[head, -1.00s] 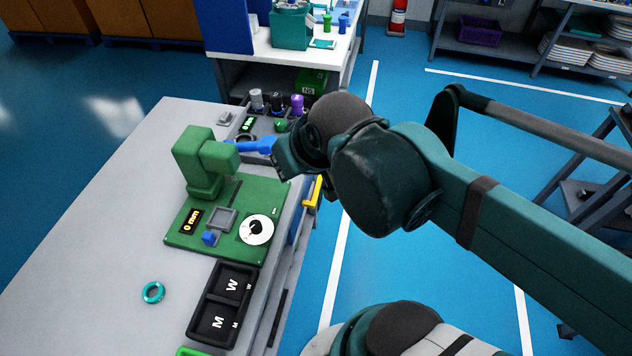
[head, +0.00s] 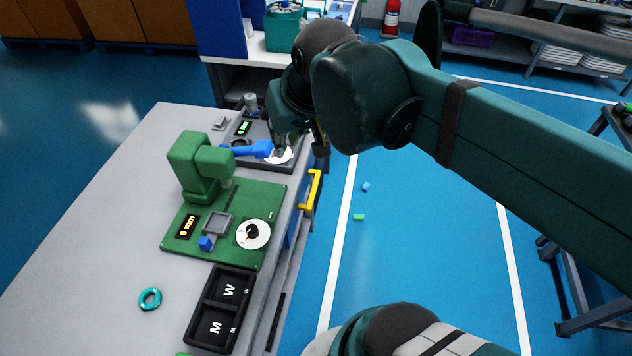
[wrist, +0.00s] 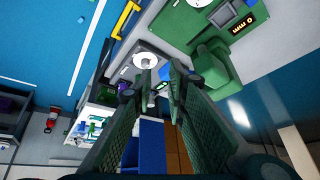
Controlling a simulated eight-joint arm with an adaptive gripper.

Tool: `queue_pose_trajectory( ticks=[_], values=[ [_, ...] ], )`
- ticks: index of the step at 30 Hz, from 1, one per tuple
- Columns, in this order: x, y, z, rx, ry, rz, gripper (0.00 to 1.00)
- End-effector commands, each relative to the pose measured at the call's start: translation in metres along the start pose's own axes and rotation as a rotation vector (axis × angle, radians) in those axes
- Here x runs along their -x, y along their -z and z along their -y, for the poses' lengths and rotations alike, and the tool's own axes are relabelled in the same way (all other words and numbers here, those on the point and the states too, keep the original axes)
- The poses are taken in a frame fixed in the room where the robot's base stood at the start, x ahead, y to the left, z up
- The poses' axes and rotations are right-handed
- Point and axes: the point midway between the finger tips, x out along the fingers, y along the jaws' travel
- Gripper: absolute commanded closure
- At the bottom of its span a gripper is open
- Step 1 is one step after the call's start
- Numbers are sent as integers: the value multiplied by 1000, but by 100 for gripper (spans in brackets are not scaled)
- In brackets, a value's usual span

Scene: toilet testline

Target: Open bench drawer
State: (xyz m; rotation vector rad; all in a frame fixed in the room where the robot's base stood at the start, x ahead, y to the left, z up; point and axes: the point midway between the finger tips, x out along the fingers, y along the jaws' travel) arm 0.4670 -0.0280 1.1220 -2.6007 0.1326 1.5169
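The bench (head: 110,215) is a long grey worktop with its front side at the right. A yellow bar handle (head: 312,190) stands out from a blue drawer front (head: 293,228) below the worktop edge. The drawer looks shut. My gripper (head: 287,150) is at the far end of the bench, beyond the handle and apart from it, over the dark station. In the wrist view my gripper (wrist: 160,84) has its two fingers spread with nothing seen between them. The yellow handle (wrist: 126,18) shows there at the top, outside the fingers.
A green press (head: 195,160) with a blue lever (head: 246,150) stands close left of my gripper. A black two-part tray (head: 220,305) and teal ring (head: 150,298) lie nearer. Small blue (head: 366,187) and green (head: 358,217) pieces lie on the otherwise open floor.

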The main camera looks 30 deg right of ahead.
Motion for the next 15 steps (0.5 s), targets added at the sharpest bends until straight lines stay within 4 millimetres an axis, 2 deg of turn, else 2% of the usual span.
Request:
queue_pose_trajectory(
  ticks=[15],
  values=[
    [-18, 55, -45, -238, -24, 153, 84]
  ],
)
